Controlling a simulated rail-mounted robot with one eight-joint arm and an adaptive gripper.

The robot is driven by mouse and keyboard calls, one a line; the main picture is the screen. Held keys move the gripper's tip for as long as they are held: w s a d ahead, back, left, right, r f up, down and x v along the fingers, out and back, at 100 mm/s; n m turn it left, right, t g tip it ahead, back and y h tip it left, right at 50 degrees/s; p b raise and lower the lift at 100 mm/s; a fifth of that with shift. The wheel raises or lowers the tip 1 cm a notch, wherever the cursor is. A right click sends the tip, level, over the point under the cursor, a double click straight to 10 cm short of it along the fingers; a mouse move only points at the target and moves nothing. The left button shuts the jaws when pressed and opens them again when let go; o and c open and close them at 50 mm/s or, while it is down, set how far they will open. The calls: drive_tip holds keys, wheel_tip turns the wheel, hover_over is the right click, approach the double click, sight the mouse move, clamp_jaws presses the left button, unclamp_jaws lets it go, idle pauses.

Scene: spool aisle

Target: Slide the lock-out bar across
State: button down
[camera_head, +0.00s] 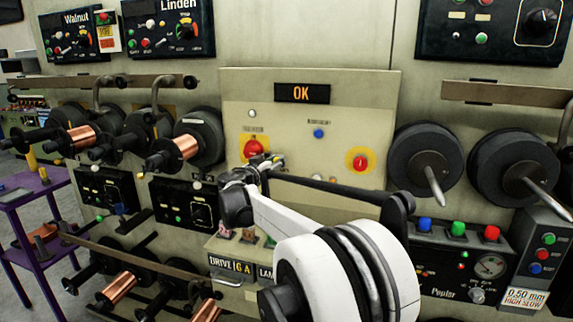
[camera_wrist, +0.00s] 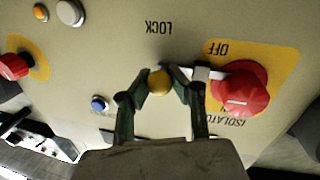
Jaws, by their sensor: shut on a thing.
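The brass ball knob (camera_wrist: 159,83) sits between my fingertips in the wrist view, below the word LOCK, which appears upside down. My gripper (camera_wrist: 160,80) is shut on this knob. A short pale bar (camera_wrist: 204,73) lies to the right of the knob, and its right end reaches the red isolator switch (camera_wrist: 240,88) on a yellow plate marked OFF. My right finger hides part of the bar between the knob and the switch. In the head view my gripper (camera_head: 272,162) is at the panel, just right of and below the red isolator switch (camera_head: 253,149); the knob is hard to make out there.
The panel (camera_head: 350,95) carries a lit OK display (camera_head: 302,93), a blue button (camera_head: 319,133) and a red button on yellow (camera_head: 360,162). Copper spools (camera_head: 185,148) stand out at left and dark reels (camera_head: 425,160) at right. A purple cart (camera_head: 40,188) is far left.

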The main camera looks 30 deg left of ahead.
drive_tip(key=shift+s+a, duration=0.25)
drive_tip(key=shift+a, duration=0.5)
drive_tip(key=c, duration=1.5)
unclamp_jaws()
drive_tip(key=shift+s+a, duration=0.1)
drive_tip(key=shift+a, duration=0.1)
drive_tip(key=shift+o, duration=0.2)
drive_tip(key=shift+d, duration=0.1)
drive_tip(key=s, duration=1.2)
drive_tip(key=shift+d, duration=0.45)
drive_tip(key=shift+w, duration=0.1)
